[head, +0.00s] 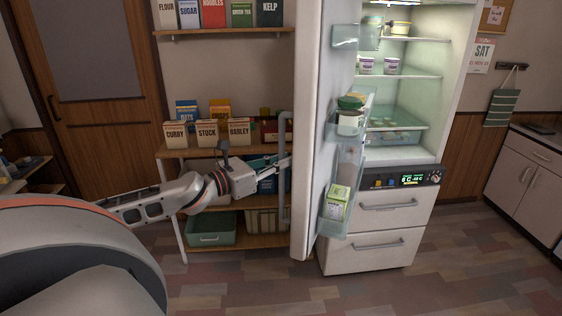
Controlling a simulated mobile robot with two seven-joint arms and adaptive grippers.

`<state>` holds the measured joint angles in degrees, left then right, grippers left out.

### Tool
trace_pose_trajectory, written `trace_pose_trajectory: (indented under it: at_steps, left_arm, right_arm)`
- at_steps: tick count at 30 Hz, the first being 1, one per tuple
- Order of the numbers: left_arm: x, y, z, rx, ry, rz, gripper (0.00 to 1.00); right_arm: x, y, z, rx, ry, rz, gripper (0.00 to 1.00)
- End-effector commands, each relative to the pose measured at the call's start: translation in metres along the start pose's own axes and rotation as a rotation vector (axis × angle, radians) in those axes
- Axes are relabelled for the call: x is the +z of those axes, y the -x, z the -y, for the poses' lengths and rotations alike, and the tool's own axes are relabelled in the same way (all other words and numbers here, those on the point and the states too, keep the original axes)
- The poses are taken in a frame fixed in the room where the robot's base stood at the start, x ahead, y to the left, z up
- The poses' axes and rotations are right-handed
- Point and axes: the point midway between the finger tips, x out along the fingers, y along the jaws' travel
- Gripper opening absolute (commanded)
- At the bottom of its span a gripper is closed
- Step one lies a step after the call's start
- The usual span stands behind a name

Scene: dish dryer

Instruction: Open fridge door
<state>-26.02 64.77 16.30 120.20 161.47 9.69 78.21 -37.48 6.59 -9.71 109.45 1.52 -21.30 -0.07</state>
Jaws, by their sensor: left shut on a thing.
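The white fridge (366,254) stands right of the middle. Its upper door (308,118) is swung wide open to the left and is seen nearly edge-on. The lit inside shows shelves with small tubs, and the door's inner racks hold a jar and a green carton. A long vertical grey handle (284,205) is on the door's outer side. My left gripper (283,163) reaches in from the left and is shut on this handle at about mid-height. The fingertips are small and partly merge with the handle. My right gripper is not in view.
A shelf unit (235,152) with food boxes and bins stands close behind my left arm. A wooden door (107,150) is at the far left. A white cabinet (522,180) is at the right. The tiled floor in front of the fridge is clear.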

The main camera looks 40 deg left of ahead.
Motion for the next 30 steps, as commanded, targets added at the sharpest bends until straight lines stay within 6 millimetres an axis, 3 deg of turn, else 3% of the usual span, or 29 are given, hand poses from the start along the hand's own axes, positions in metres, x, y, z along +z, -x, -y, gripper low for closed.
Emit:
trace_pose_trajectory:
  at_steps: [10, 11, 12, 23, 30]
  left_arm:
    - [0.002, 0.0, -0.001, 0.001, -0.002, 0.003, 0.0]
    - [0.002, 0.0, -0.001, 0.001, -0.002, 0.003, 0.19]
    - [0.002, 0.0, -0.001, 0.001, -0.002, 0.003, 0.28]
    - [0.0, 0.001, 0.0, 0.0, -0.001, 0.001, 0.28]
    - [-0.002, 0.015, 0.0, 0.0, 0.002, -0.001, 0.28]
  right_arm:
    - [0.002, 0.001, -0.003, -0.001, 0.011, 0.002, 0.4]
    - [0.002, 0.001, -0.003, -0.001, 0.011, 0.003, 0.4]
    - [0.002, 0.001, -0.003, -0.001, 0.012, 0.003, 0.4]
    - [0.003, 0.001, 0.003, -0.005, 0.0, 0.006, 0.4]
    - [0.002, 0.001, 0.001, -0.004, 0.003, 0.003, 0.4]
